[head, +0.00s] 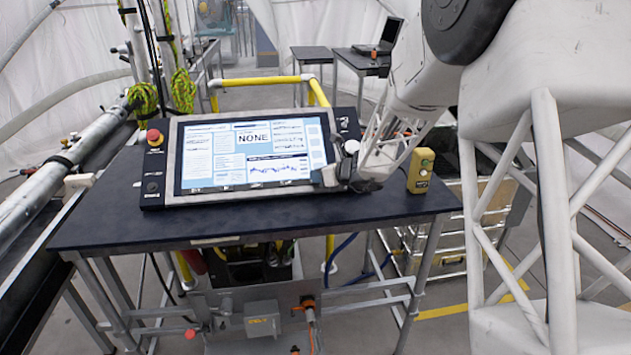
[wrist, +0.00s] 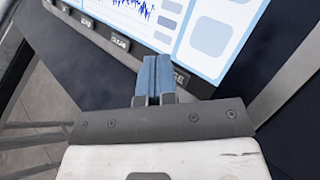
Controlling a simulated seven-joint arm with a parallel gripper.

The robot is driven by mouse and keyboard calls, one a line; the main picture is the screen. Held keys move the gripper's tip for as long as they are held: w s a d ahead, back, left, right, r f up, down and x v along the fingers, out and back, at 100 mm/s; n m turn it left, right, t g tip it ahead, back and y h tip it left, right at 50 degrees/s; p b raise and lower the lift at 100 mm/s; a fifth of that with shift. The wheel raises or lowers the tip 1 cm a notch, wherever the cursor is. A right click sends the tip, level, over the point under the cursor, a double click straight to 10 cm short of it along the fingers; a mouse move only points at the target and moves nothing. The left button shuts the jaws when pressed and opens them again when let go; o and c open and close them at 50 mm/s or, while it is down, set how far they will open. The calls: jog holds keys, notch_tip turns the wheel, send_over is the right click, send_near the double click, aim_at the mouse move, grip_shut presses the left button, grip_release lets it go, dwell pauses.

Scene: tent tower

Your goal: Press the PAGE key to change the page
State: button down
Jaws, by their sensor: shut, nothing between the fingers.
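The console (head: 160,197) stands on the dark table with its lit screen (head: 250,152) reading NONE near the top. A row of small labelled keys runs along its lower bezel; several show in the wrist view, such as one key (wrist: 120,43) left of my fingers. Another key (wrist: 181,77) is partly hidden just right of the fingers; I cannot read its label surely, so I cannot confirm which is PAGE. My gripper (wrist: 159,62) is shut and empty, its blue fingertips over the lower bezel. In the head view my gripper (head: 322,178) is at the console's lower right corner. Contact cannot be told.
A red stop button (head: 154,137) is on the console's left side. Yellow rails (head: 262,82) stand behind.

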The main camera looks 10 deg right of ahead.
jog(key=shift+r, duration=0.1)
jog(key=shift+s+r, duration=0.4)
jog(key=shift+r, duration=0.15)
dwell(0.3)
jog(key=shift+s+r, duration=0.75)
jog(key=shift+r, duration=0.25)
jog(key=shift+s+r, duration=0.7)
jog(key=shift+r, duration=0.3)
